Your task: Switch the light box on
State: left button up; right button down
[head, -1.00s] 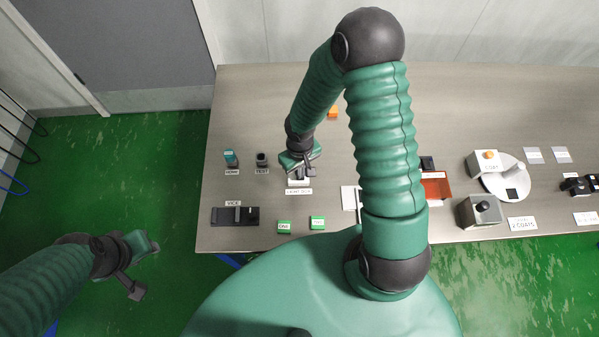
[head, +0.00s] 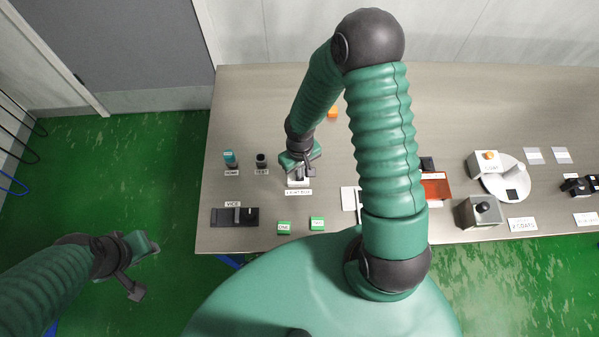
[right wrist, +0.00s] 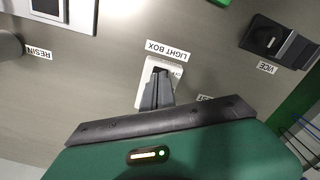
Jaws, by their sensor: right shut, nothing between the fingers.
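The light box switch is a small white plate (right wrist: 144,98) with a dark rocker, beside its "LIGHT BOX" label (right wrist: 167,50) in the right wrist view. In the head view the white plate (head: 293,184) lies partly under my right gripper (head: 299,176). My right gripper is shut and empty, pointing down. In the right wrist view its fingertips (right wrist: 159,78) are over the rocker and hide part of it. I cannot tell whether they touch it, or which way the rocker is set. My left gripper (head: 142,268) hangs off the table at the left; its jaw opening is unclear.
Near the switch are a teal-topped block (head: 230,158), a dark "TEST" item (head: 262,160), a black vice (head: 248,216) and two green blocks (head: 284,227). A white-framed panel (right wrist: 80,14) lies beside the switch. My right arm hides part of the table's middle.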

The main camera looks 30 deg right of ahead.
jog(key=shift+f+b, duration=0.75)
jog(key=shift+f, duration=0.05)
dwell(0.9)
notch_tip(320, 180, up, 7)
jog(key=p, duration=0.6)
jog(key=shift+r+p, duration=0.1)
jog(key=shift+p, duration=0.3)
